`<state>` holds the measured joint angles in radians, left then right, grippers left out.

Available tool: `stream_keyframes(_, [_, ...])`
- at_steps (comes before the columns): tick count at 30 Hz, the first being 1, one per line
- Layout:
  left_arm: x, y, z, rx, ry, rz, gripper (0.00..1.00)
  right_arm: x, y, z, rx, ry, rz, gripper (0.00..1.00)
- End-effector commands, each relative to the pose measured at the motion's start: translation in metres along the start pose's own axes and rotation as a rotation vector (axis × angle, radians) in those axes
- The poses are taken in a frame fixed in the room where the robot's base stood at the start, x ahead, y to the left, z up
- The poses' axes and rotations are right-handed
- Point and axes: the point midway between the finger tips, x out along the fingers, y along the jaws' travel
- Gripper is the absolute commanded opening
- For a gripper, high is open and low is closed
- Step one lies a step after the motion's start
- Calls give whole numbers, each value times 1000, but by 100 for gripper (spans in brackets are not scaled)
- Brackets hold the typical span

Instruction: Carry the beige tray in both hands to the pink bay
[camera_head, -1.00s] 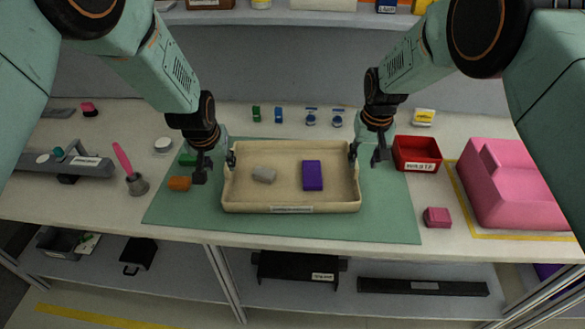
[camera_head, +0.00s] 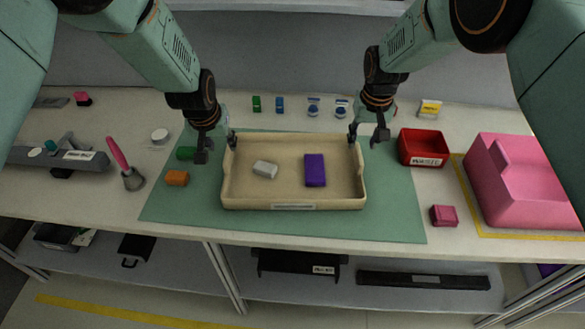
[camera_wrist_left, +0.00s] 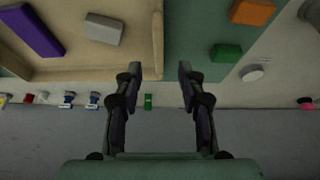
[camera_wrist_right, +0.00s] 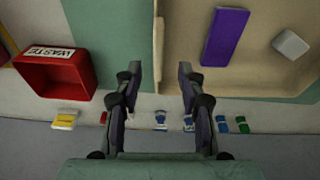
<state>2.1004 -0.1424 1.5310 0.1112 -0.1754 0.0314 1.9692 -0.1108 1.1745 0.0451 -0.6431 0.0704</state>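The beige tray (camera_head: 293,204) rests on the green mat, holding a grey block (camera_head: 265,169) and a purple block (camera_head: 315,170). My left gripper (camera_head: 217,147) is open at the tray's back left corner. In the left wrist view the tray's end wall (camera_wrist_left: 158,30) lines up with the gap between its fingers. My right gripper (camera_head: 366,136) is open at the back right corner; in the right wrist view the other end wall (camera_wrist_right: 158,45) lines up with its finger gap. I cannot tell the fingers' height over the walls. The pink bay (camera_head: 525,180) stands at the right.
A red waste bin (camera_head: 424,160) and a pink block (camera_head: 444,216) lie between tray and bay. Yellow tape (camera_head: 520,235) borders the bay. An orange block (camera_head: 177,178) and a green piece (camera_head: 186,153) lie left of the tray. Small items line the back.

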Motion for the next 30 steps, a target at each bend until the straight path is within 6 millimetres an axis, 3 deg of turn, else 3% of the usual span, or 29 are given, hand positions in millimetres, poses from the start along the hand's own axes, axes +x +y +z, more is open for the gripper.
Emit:
stream_keyframes(9, [49,0,0,-1,-2,0,40,49,0,0,1,-3,0,40])
stream_keyframes(13, [63,0,-1,0,-2,0,40,62,0,-2,1,-1,0,40])
stream_keyframes(26, [72,0,-3,0,-1,0,40,71,1,-3,1,-1,0,40])
stream_keyframes(30, [72,0,-3,0,-1,0,30,71,1,-3,1,-1,0,30])
